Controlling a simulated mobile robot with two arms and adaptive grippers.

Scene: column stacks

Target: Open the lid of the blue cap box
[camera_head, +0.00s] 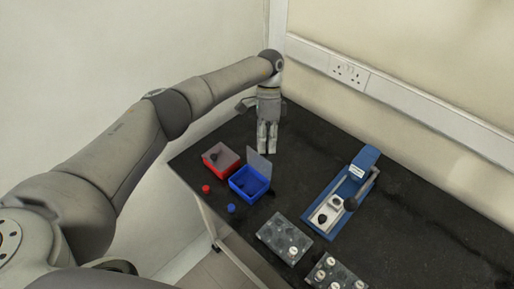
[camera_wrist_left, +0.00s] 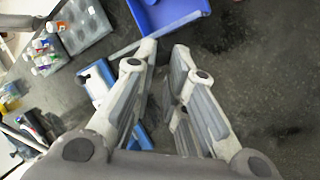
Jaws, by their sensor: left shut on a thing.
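The blue cap box (camera_head: 249,184) stands on the black table with its grey see-through lid (camera_head: 259,165) raised steeply at its back edge. The blue inside of the box shows from above. It also shows at the top of the left wrist view (camera_wrist_left: 168,12). My left gripper (camera_head: 267,151) points down just behind the box, its fingertips at the top of the raised lid. It is shut on the lid; the exact contact is hard to see. In the left wrist view, the fingers (camera_wrist_left: 166,47) reach towards the box. My right gripper is not in view.
A red box (camera_head: 221,157) with a grey lid stands left of the blue box. A red cap (camera_head: 206,188) and a blue cap (camera_head: 231,208) lie in front. A blue-and-white device (camera_head: 350,187) and grey racks with vials (camera_head: 271,233) stand to the right. A wall is behind.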

